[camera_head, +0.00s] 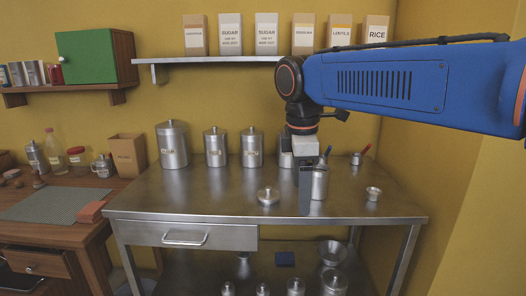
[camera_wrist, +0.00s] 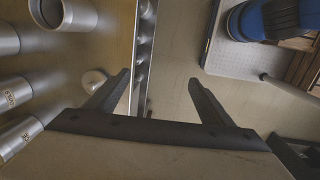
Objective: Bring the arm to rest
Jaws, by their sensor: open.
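My blue arm (camera_head: 385,82) reaches in from the right. My gripper (camera_head: 305,208) points down over the steel table (camera_head: 190,205), in front of a small steel canister (camera_head: 320,184) that it partly covers. In the wrist view my gripper (camera_wrist: 155,85) is open, with nothing between its fingers; the table's front edge and the floor show beyond them. Whether a finger touches the canister I cannot tell. A round steel lid (camera_head: 268,196) lies on the table to the left of my gripper; it also shows beside the left finger in the wrist view (camera_wrist: 93,80).
Several lidded canisters (camera_head: 172,146) stand along the back of the table. A shelf (camera_head: 225,60) with boxes hangs above, behind my arm. A wooden table (camera_head: 60,205) stands at the left. The table's front left is clear.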

